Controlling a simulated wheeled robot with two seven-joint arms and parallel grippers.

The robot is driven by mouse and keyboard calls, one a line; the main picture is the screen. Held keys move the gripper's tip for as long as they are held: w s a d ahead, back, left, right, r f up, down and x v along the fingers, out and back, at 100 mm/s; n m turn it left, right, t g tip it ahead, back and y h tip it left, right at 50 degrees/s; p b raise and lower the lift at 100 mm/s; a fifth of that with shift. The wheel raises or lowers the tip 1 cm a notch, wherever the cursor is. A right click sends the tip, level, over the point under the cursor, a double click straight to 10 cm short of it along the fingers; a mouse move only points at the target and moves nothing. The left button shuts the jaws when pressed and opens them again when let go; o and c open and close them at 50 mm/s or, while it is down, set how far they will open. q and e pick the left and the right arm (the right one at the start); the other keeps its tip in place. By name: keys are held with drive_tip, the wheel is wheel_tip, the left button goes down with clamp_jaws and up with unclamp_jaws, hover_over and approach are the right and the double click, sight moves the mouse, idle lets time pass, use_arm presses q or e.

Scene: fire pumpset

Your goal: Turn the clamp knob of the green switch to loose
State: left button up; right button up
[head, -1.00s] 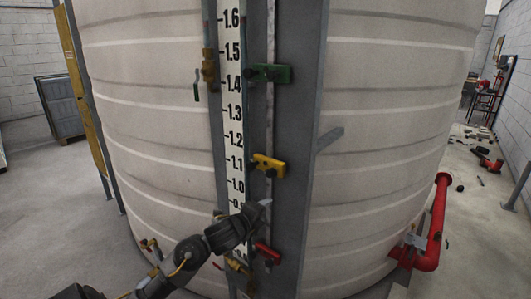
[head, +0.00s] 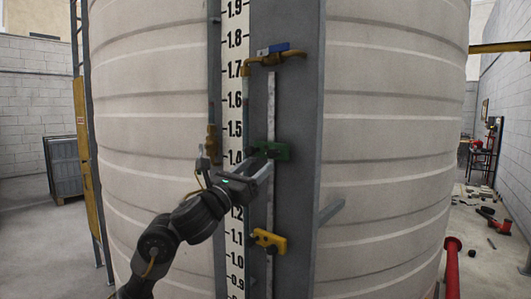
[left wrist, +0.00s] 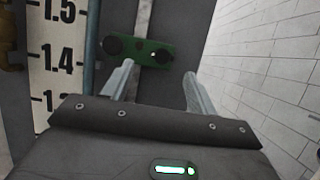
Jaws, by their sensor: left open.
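The green switch (head: 284,151) is mounted on the grey vertical channel beside the level scale, near the 1.4 mark. In the left wrist view the green switch (left wrist: 138,48) has a larger dark round knob (left wrist: 112,45) on its left end and a smaller dark knob (left wrist: 162,56) toward its right end. I cannot tell how far either knob is turned. My left gripper (head: 264,163) is in front of the switch, partly covering it. Its fingers (left wrist: 159,70) are apart, with the right-hand knob between them in the picture; contact is not visible. My right gripper is out of view.
A brass valve (head: 211,143) is left of the scale.

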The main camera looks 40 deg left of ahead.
sight(270, 154)
use_arm(q)
drive_tip(key=p+x, duration=0.2)
drive_tip(key=x, duration=0.4)
drive_tip(key=shift+w, duration=0.35)
drive_tip(key=shift+r, duration=0.1)
drive_tip(key=shift+d, duration=0.1)
drive_tip(key=c, duration=1)
